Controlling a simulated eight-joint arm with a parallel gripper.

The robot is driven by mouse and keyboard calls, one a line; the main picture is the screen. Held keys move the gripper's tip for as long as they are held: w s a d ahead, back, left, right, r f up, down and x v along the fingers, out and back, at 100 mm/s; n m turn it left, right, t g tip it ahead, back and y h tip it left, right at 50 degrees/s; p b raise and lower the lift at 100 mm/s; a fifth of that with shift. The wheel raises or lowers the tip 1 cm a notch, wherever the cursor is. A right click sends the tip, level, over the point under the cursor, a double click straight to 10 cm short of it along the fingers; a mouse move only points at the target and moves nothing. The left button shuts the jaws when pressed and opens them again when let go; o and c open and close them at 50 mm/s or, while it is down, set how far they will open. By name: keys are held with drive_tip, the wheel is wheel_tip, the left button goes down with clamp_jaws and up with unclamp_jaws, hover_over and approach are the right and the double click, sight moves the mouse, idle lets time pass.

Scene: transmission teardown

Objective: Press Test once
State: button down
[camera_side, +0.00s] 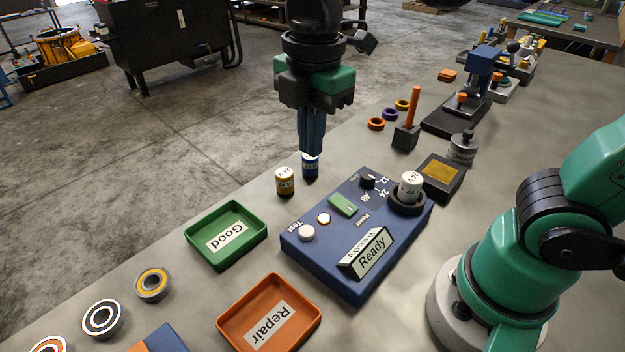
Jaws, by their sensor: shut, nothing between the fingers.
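The blue test box (330,262) lies on the bench in the middle. Its white round button marked Test (307,232) is at the left end of the top. A tilted display (366,254) reads "Ready". A white cylinder marked 24 V (410,187) stands upright in a dark round socket at the box's right end. My gripper (312,150) is shut and empty, pointing down, to the upper left of the box and away from the button. Its fingertips are just above or behind a dark blue cylinder (310,167); I cannot tell whether they touch.
A green Good tray (209,249) and an orange Repair tray (308,319) lie left and front. The box top also carries a dark selector knob (368,181) and a green piece (343,205). Bearings (152,285) lie lower left.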

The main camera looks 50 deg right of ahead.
sight(307, 230)
drive_tip(key=shift+f, duration=0.15)
drive_tip(key=f, duration=1.3)
drive_tip(key=shift+w+a+f, duration=0.1)
drive_tip(key=shift+w+f, duration=0.1)
drive_tip(key=shift+f, duration=0.15)
drive_tip(key=shift+w+f, duration=0.1)
drive_tip(key=shift+f, duration=0.8)
drive_tip(key=shift+r, duration=0.1)
drive_tip(key=shift+r, duration=4.15)
